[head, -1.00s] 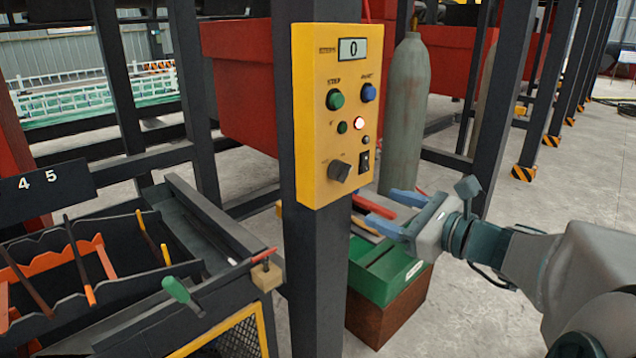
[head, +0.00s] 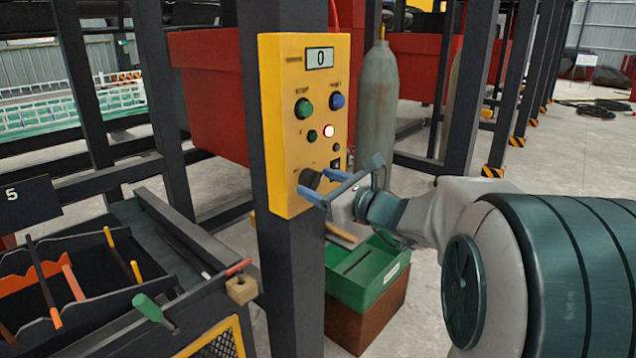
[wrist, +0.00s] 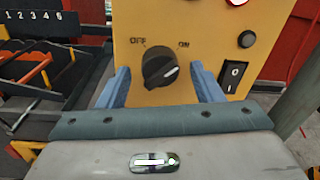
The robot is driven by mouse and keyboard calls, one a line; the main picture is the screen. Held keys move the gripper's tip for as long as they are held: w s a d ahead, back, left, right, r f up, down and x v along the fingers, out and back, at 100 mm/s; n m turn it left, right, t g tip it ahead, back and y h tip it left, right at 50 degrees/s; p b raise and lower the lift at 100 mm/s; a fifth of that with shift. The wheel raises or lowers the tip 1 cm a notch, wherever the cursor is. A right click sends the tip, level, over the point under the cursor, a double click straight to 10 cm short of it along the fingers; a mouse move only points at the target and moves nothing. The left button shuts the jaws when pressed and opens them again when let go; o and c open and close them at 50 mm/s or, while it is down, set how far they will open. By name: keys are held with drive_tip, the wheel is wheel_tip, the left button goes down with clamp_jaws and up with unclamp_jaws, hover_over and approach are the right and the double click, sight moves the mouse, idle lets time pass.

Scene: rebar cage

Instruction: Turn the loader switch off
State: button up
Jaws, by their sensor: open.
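A yellow control box (head: 280,130) is fixed to a dark post. Its black rotary switch (head: 308,179) sits low on the face, partly hidden by my gripper in the head view. In the wrist view the switch (wrist: 160,66) lies below the words OFF at left and ON at right. Its white mark slants up to the right, toward the ON side. My gripper (head: 314,181) is open at the box. In the wrist view its blue fingers (wrist: 161,87) stand left and right of the switch, with gaps on both sides. I cannot tell whether the fingertips touch the box.
A black rocker switch (wrist: 232,77) is just right of the right finger. The box also has green (head: 304,108) and blue (head: 337,101) buttons, a lit lamp (head: 328,131) and a display reading 0. A green crate (head: 355,290) stands below; a gas cylinder (head: 377,100) stands behind.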

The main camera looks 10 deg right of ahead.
drive_tip(key=shift+w+a, duration=0.15)
drive_tip(key=shift+w, duration=0.15)
drive_tip(key=c, duration=1)
drive_tip(key=shift+o, duration=0.2)
